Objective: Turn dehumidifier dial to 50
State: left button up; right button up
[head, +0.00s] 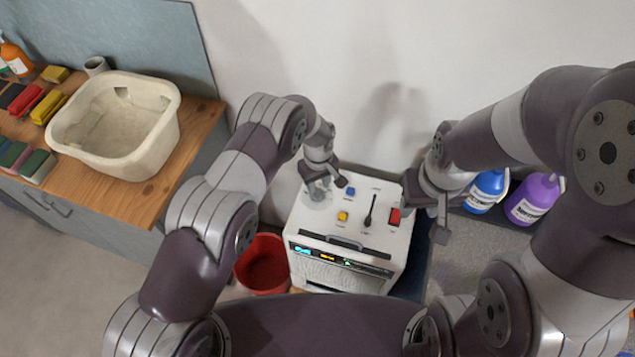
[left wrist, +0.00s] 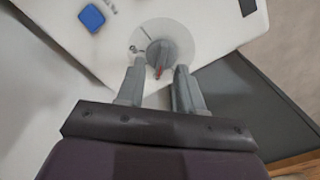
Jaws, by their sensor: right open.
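The white dehumidifier (head: 345,235) stands against the wall, its top panel facing up. Its grey dial (left wrist: 163,50), on a pale round disc, shows in the left wrist view with an orange-red pointer mark; its scale is too small to read. In the head view my gripper largely covers the dial. My left gripper (left wrist: 160,68) is over the dial, its two fingers apart at either side of the knob's near part; I cannot tell whether they touch it. My right gripper (head: 425,212) is open and empty at the dehumidifier's right edge, close to the red switch (head: 394,215).
A blue button (head: 350,191), a yellow button (head: 342,216) and a black lever (head: 370,211) are on the same panel. A red bucket (head: 264,262) stands at left. Blue (head: 487,189) and purple (head: 534,199) bottles stand at right. A counter holds a cream basin (head: 160,150).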

aim_at(317, 194)
pick_arm(q)
notch_tip(317, 194, down, 2)
jog(key=shift+s+a+f, duration=0.1)
jog(key=shift+a+f, duration=0.05)
jog(key=shift+f, duration=0.15)
grip_shut()
